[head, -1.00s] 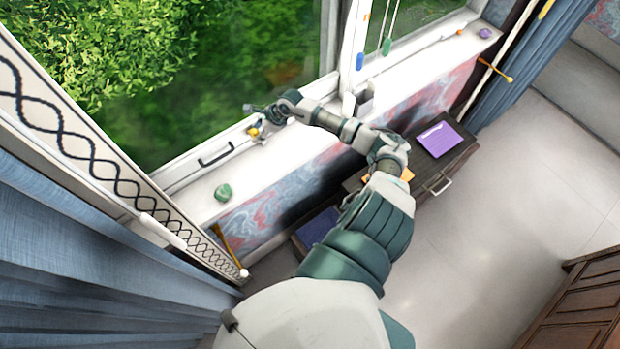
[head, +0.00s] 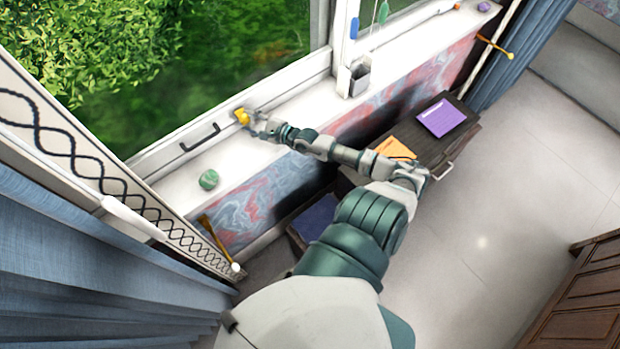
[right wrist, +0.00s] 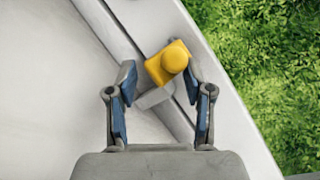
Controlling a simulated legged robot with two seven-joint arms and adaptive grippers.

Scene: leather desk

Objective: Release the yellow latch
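The yellow latch (head: 242,117) sits on the white window frame above the sill. It also shows in the right wrist view (right wrist: 168,62) as a yellow block with a round knob, fixed to a grey base. My right gripper (head: 252,121) is right beside the latch on the window side of the sill. In the right wrist view my right gripper (right wrist: 159,79) is open, its two blue-padded fingers apart, with the latch between and just beyond the tips. I cannot tell whether a finger touches it. My left gripper is not in view.
A black handle (head: 200,137) is on the frame left of the latch. A green stone (head: 208,180) lies on the sill. A purple book (head: 441,118) lies on the dark cabinet below. The blue curtain (head: 80,250) hangs at left.

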